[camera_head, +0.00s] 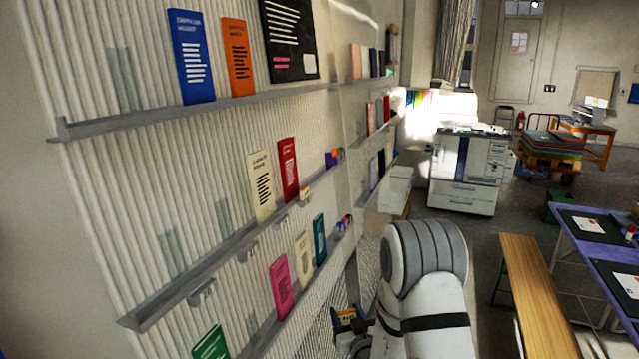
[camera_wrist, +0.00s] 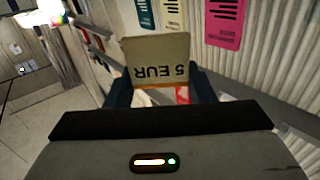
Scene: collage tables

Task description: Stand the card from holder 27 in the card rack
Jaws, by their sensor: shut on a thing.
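My gripper (camera_wrist: 161,88) is shut on a beige card (camera_wrist: 157,58) printed "5 EUR", which reads upside down in the wrist view. The card stands out beyond the two dark blue fingers. In the head view my gripper (camera_head: 349,320) is low in the middle, in front of the shelf wall, and the card is too small there to make out clearly. Small grey holders, one of them here (camera_head: 202,293), hang on the shelf edges at the left. Their numbers are not legible, so I cannot tell which is holder 27. I cannot make out the card rack.
Ribbed wall shelves (camera_head: 190,285) carry upright leaflets, among them a pink one (camera_head: 281,287) and a teal one (camera_head: 319,240). A wooden bench (camera_head: 536,295) and a purple-edged table (camera_head: 597,235) stand at the right. A copier (camera_head: 467,170) stands farther back, with open floor before it.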

